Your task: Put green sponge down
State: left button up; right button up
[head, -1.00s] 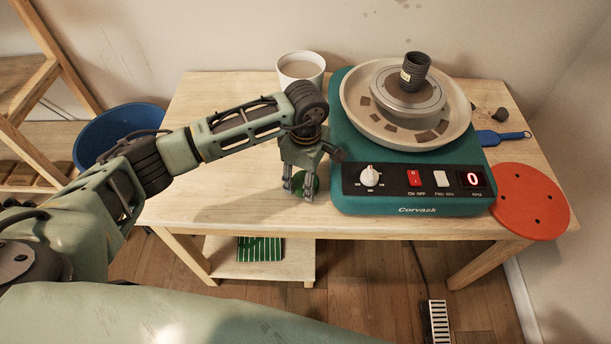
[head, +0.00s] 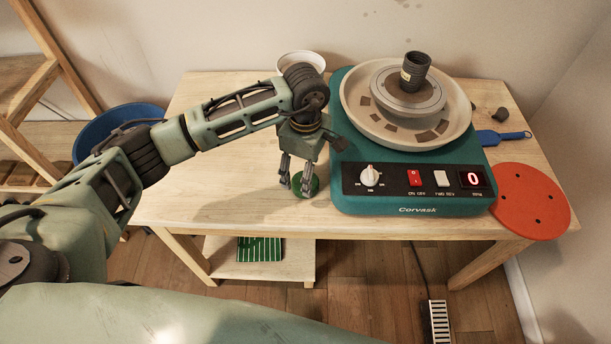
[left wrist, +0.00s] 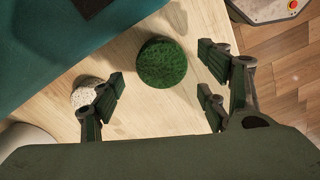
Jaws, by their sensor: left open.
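The round green sponge (head: 313,185) rests on the wooden table (head: 215,160), just left of the pottery wheel's base. My left gripper (head: 295,187) is open and points down over the table beside the sponge. In the left wrist view the whole top of the green sponge (left wrist: 162,63) shows, with my left gripper's fingers (left wrist: 163,80) spread to either side and clear of it. In the head view the fingers hide part of the sponge's left side. My right gripper is not in view.
The teal pottery wheel (head: 412,209) stands close to the right of my gripper. A white cup (head: 300,56) stands behind my arm. A small speckled pale object (left wrist: 86,93) lies near a finger. A red perforated disc (head: 532,203) lies at right. The table's left part is clear.

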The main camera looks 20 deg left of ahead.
pick_arm(q)
notch_tip(320, 180, up, 9)
jog(key=shift+f+b, duration=0.15)
jog(key=shift+b, duration=0.2)
